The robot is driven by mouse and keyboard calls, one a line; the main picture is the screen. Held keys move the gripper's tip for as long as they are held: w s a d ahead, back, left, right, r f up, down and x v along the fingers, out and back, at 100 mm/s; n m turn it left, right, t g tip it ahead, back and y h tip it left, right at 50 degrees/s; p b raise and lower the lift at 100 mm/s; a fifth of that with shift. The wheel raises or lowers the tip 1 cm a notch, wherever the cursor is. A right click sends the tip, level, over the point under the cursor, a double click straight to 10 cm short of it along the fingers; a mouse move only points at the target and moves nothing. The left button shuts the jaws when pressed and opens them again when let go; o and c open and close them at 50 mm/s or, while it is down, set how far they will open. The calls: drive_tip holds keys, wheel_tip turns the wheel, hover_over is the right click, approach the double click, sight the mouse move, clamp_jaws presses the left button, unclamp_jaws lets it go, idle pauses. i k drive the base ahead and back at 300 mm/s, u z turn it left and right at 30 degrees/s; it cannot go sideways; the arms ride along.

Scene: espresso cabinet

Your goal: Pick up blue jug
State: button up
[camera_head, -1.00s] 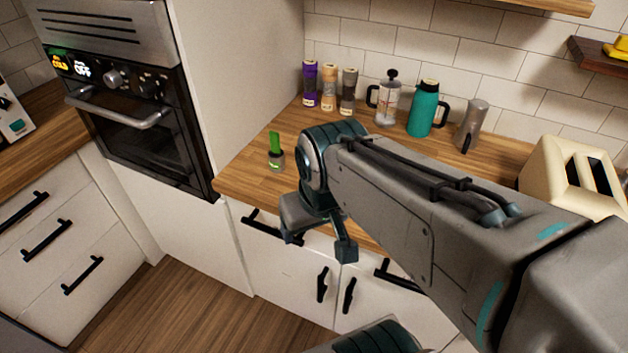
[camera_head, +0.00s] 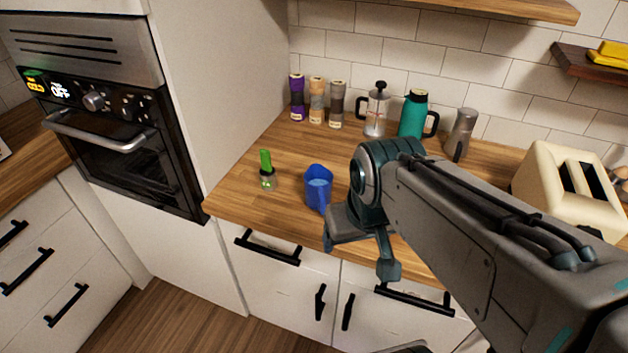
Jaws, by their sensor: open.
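The blue jug (camera_head: 318,186) stands upright on the wooden counter near its front edge, with its handle side turned toward the front. My gripper (camera_head: 358,258) is open and empty, in front of and to the right of the jug, near the counter's front edge. It looks apart from the jug. My arm covers the counter to the right of the jug.
A small green-handled item (camera_head: 266,171) stands left of the jug. Purple (camera_head: 297,99), tan (camera_head: 316,101) and grey (camera_head: 338,104) containers, a glass press (camera_head: 376,111), a teal flask (camera_head: 414,114) and a steel pot (camera_head: 460,134) line the back. A cream toaster (camera_head: 560,185) stands right.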

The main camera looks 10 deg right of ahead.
sight(318, 179)
drive_tip(key=k, duration=1.3)
drive_tip(key=u, duration=0.65)
drive_tip(key=i, duration=1.1)
drive_tip(key=z, duration=0.55)
drive_tip(key=i, duration=0.55)
drive_tip(key=z, duration=0.6)
